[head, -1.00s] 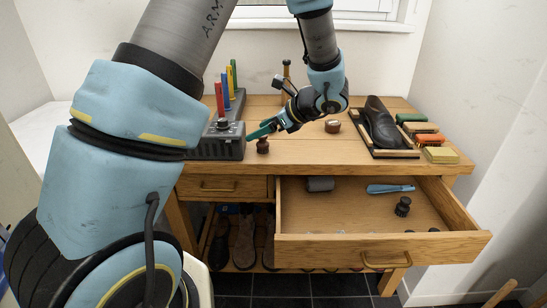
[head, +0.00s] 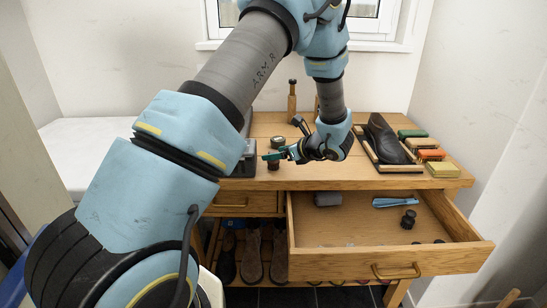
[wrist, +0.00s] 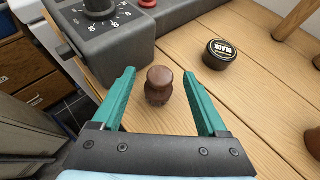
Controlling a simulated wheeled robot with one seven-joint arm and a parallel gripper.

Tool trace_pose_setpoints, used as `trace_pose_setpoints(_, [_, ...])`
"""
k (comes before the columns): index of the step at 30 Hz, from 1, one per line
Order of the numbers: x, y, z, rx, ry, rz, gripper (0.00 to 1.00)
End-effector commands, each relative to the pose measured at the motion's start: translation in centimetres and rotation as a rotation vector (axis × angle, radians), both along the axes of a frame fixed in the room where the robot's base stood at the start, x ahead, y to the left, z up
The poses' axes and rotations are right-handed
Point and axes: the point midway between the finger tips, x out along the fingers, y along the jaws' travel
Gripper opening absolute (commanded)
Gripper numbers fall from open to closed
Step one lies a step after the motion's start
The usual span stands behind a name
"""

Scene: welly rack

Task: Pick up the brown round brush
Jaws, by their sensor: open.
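The brown round brush (wrist: 158,86), with a rounded knob on top, stands upright on the wooden bench top. In the wrist view it sits between the two teal fingers of my gripper (wrist: 159,74), with a gap on each side. My gripper is open, and no finger visibly touches the brush. In the head view my gripper (head: 272,156) is low over the bench, and the brush (head: 273,165) shows just below the fingers, partly hidden by them.
A grey machine with a dial (wrist: 108,30) stands close left of the brush. A black polish tin (wrist: 219,54) lies to its right. A shoe (head: 385,140) and several coloured blocks are further right. The open drawer (head: 380,262) holds a dark round brush (head: 408,219).

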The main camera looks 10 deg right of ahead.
Motion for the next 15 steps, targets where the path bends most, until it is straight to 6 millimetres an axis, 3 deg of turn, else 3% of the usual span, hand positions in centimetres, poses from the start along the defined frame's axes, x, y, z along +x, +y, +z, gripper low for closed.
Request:
trace_pose_setpoints(4, [1.22,0.85,-0.63,0.0,0.0,0.002,0.76])
trace_pose_setpoints(12, [1.47,0.92,-0.92,-0.001,-0.001,0.0,0.76])
trace_pose_setpoints(15, [1.45,0.92,-0.92,-0.001,-0.001,0.0,0.66])
